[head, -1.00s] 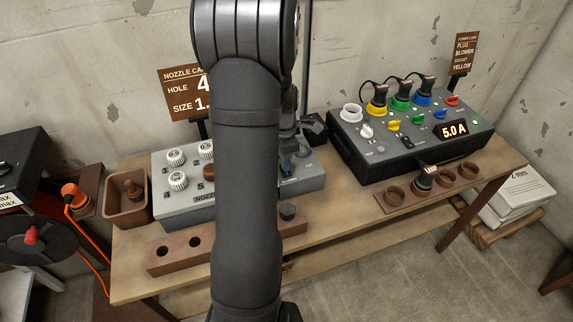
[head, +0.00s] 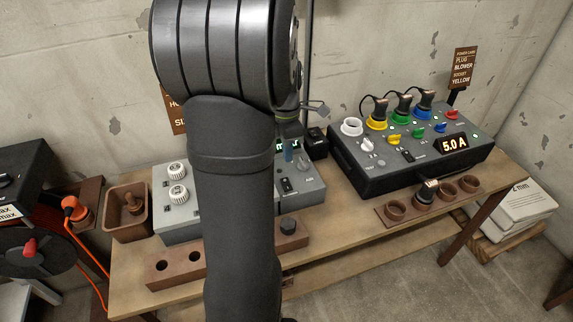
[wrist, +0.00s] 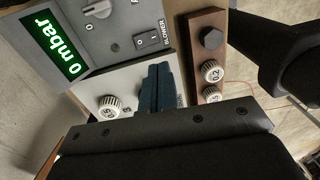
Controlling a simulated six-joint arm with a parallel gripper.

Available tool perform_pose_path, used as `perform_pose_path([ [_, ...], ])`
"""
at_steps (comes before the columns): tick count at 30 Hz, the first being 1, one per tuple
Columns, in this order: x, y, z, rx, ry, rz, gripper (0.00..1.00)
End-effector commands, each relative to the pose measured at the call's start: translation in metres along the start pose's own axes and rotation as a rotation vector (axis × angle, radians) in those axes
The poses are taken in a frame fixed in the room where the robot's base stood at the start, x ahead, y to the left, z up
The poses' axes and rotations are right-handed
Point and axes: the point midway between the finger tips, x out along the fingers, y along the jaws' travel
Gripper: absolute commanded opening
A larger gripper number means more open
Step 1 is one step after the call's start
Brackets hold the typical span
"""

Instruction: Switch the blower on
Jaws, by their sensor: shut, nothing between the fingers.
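The blower switch (wrist: 148,41) is a small black rocker with a BLOWER label on the grey nozzle box (head: 312,190). It also shows on the box's right part in the head view (head: 287,186). Which way the rocker is tipped is too small to tell. Beside it are a grey knob (wrist: 98,9) and a green display (wrist: 50,47) reading 0 mbar. My gripper (wrist: 158,70) is shut and empty, its blue fingers just below the switch in the wrist view. Whether they touch the box I cannot tell. My arm hides the middle of the box in the head view.
A wooden rail (wrist: 205,50) with a dark hex piece and white nozzles lies beside the box. A power box (head: 410,158) with coloured sockets and plugged cables stands right, reading 5.0 A. A wooden bin (head: 128,212) stands left. A black object (wrist: 293,45) fills the wrist view's upper right.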

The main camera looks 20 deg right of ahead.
Motion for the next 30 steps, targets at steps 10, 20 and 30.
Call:
perform_pose_path([
  [10,-0.031,-0.008,0.0,-0.001,0.001,-0.001,0.0],
  [20,-0.031,-0.008,0.0,0.0,0.001,-0.001,0.0],
  [30,-0.007,-0.003,0.0,0.0,0.002,-0.004,0.0],
])
